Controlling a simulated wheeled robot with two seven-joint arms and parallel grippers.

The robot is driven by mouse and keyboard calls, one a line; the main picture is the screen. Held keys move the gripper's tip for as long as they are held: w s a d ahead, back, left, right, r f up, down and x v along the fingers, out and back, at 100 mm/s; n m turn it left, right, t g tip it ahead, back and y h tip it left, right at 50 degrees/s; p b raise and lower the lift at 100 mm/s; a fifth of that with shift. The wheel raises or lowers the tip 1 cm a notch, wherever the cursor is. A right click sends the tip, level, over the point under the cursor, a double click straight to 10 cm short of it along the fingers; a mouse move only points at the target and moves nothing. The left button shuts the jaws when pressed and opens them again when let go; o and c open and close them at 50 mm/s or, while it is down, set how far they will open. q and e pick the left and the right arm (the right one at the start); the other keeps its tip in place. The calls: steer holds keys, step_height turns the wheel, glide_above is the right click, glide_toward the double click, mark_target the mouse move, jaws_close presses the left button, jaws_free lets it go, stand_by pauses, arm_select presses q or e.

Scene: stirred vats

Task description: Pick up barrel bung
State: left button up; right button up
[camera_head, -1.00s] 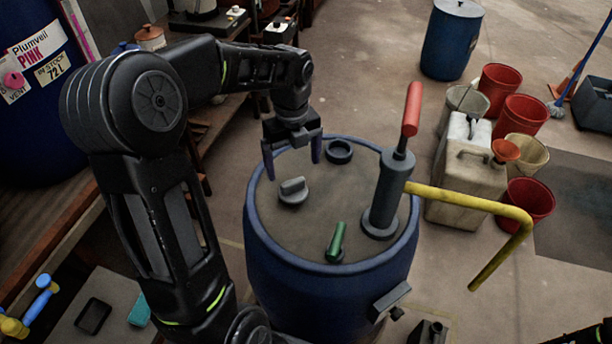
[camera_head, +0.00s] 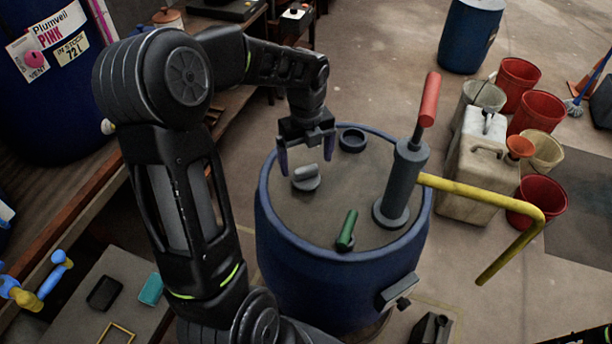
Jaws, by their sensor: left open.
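The barrel bung, a grey round plug with a raised grip bar (camera_head: 306,178), sits on the lid of the blue barrel (camera_head: 310,262). My left gripper (camera_head: 306,160) is open and empty just above and behind the bung, fingers pointing down on either side of it. I cannot tell whether the fingers touch it. An open dark ring-shaped port (camera_head: 352,139) lies behind and to the right of the bung on the lid. My right gripper is not in view.
A grey hand pump (camera_head: 402,180) with red handle and yellow spout (camera_head: 500,204) stands on the lid's right side. A green-handled item (camera_head: 347,230) is at the front of the lid. Jerrycan (camera_head: 478,170) and several buckets stand right. A workbench (camera_head: 75,215) is left.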

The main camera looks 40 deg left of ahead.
mark_target(306, 168)
arm_select(q)
step_height(306, 168, down, 5)
steer(key=shift+a+r+p, duration=0.1)
steer(key=shift+r+p, duration=0.1)
steer(key=shift+p, duration=0.1)
steer(key=shift+c, duration=0.5)
steer(key=c, duration=1.3)
